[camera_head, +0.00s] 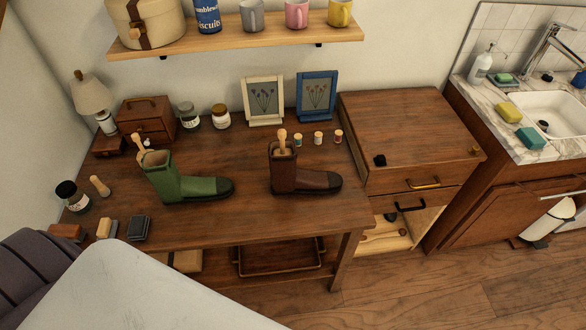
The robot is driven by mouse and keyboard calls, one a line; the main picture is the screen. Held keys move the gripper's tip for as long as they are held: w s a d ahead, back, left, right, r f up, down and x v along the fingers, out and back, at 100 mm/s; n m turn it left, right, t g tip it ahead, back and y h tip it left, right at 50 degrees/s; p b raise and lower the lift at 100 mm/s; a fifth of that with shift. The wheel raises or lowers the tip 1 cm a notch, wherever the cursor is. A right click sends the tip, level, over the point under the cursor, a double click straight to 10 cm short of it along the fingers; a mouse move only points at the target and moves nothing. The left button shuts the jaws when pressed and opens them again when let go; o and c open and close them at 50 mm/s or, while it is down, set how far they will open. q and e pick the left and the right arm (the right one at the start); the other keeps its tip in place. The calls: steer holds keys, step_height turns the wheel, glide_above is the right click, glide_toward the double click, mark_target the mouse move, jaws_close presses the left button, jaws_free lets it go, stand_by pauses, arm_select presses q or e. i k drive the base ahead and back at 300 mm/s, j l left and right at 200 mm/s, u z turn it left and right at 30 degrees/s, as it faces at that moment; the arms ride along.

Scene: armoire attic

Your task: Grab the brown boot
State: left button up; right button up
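The brown boot (303,180) stands upright on the wooden table, right of the middle, with its dark toe pointing right. A light wooden handle (283,141) sticks up out of its opening. A green boot (188,186) stands to its left, also toe to the right, with a similar wooden handle in its top. Neither of my grippers shows in the head view, so I cannot see what they are doing.
The wooden table (240,216) has clear room in front of the boots. Picture frames (264,101) and small jars stand behind them. A shelf (236,39) with mugs hangs above. A drawer cabinet (415,140) adjoins at right, with a lower drawer open.

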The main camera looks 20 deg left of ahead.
mark_target(287, 178)
steer(key=i+l+u, duration=0.15)
steer(key=u, duration=0.15)
steer(key=i+l+u, duration=0.25)
steer(key=l, duration=0.15)
steer(key=l+u, duration=0.55)
steer(key=i+l, duration=0.05)
steer(key=l, duration=0.05)
